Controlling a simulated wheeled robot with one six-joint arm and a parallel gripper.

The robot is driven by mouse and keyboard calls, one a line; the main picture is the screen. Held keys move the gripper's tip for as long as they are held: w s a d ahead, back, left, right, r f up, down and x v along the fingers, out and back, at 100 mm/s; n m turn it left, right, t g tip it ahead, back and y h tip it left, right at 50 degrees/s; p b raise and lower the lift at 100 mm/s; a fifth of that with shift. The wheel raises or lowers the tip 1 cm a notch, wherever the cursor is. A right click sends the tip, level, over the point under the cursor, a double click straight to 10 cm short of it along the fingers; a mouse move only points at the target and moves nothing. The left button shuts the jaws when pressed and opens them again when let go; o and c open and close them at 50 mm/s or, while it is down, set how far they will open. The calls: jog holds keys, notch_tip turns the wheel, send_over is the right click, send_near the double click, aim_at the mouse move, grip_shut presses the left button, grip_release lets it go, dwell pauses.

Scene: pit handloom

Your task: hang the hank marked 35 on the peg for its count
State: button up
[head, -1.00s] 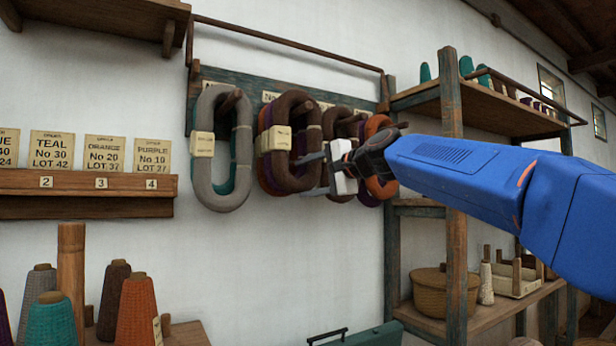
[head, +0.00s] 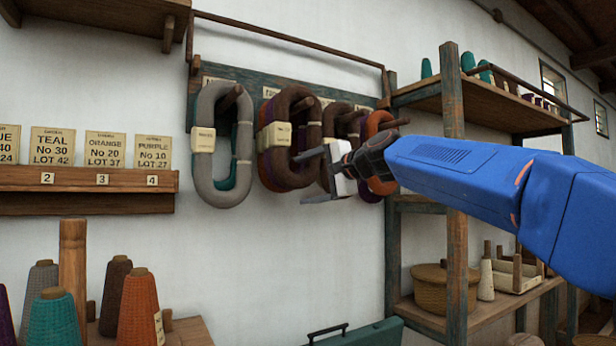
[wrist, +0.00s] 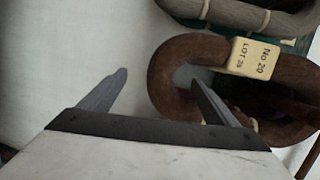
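A brown hank (head: 305,138) hangs on the peg board in front of a purple one. Its paper tag shows in the wrist view (wrist: 252,58); it reads No 20 and a lot number that looks like 35, though small. My gripper (head: 316,177) is open beside the lower right of this hank. In the wrist view my gripper (wrist: 155,98) has its fingers wide apart: the right one overlaps the brown hank's loop (wrist: 178,62), the left one is over bare wall. I cannot tell whether either finger touches the yarn. The peg's count label is mostly hidden.
A grey hank (head: 205,105) hangs left, in front of a teal one (head: 243,150). Dark brown and orange hanks (head: 378,128) hang right, partly behind my gripper. Cards stand on a ledge (head: 90,181) at left. A wooden shelf rack (head: 455,200) stands right. The wall below the hanks is clear.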

jog(key=shift+s+r, duration=0.1)
jog(key=shift+r, duration=0.05)
jog(key=shift+s+d+r, duration=0.2)
jog(key=shift+s+d, duration=0.15)
jog(key=shift+d, duration=0.1)
jog(key=v, duration=1.6)
jog(key=s+d+f+n+g+h, duration=0.2)
jog(key=s+d+f+h, duration=0.2)
jog(key=f, duration=1.5)
jog(key=s+d+f+n+g+h, duration=0.2)
jog(key=s+d+f, duration=0.9)
jog(key=s+f, duration=0.6)
jog(key=s+d+f+n+g+h, duration=0.2)
jog(key=s+d+f+n+h, duration=0.2)
jog(key=s+f, duration=0.7)
jog(key=d+f+h, duration=0.2)
jog(key=d+f, duration=0.1)
jog(key=f, duration=0.7)
jog(key=shift+s+d, duration=0.25)
jog(key=shift+d, duration=0.05)
jog(key=shift+r, duration=0.1)
